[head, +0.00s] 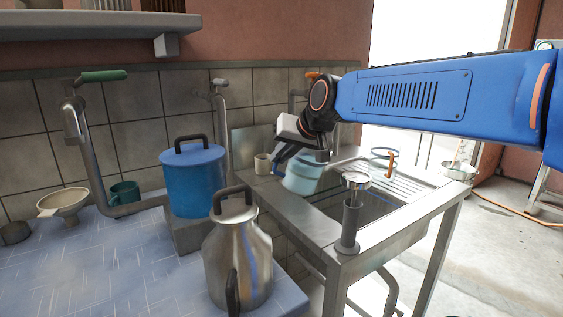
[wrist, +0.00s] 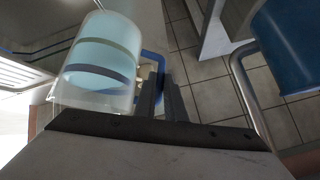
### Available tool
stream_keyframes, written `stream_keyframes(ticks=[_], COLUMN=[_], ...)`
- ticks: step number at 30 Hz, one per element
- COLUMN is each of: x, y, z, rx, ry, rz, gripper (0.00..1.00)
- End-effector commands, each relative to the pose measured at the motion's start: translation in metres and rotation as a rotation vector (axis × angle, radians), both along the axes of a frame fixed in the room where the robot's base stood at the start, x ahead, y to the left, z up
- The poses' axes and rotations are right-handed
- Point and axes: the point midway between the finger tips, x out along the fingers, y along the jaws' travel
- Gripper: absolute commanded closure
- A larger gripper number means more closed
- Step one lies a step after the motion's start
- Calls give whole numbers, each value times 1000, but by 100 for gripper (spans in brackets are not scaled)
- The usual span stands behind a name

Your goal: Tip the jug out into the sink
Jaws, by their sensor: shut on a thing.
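A translucent jug (head: 303,176) with pale blue-green contents is at the sink's left end in the head view, leaning a little. It also shows in the wrist view (wrist: 101,62), with a darker band around it and a blue handle (wrist: 152,56). My gripper (head: 281,165) is shut on the jug's handle; its fingers (wrist: 166,98) close around it in the wrist view. The steel sink (head: 349,247) stands right of the counter. Its basin (head: 372,206) is just right of the jug. I cannot tell whether the jug's base touches the rim.
A steel can (head: 238,259) with handles and a blue lidded pot (head: 194,182) stand left of the sink. A clear jug with an orange handle (head: 382,163) and a beige mug (head: 262,164) are near.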

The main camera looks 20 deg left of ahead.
Motion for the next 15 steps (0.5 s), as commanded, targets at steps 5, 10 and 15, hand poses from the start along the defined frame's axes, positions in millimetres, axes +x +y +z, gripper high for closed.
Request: stream_keyframes(ticks=[5, 10, 15], x=[1, 0, 3], y=[-1, 0, -4], z=[13, 14, 17], rx=[79, 93, 134], ry=[57, 68, 99], rz=[-2, 0, -2], gripper=[100, 100, 100])
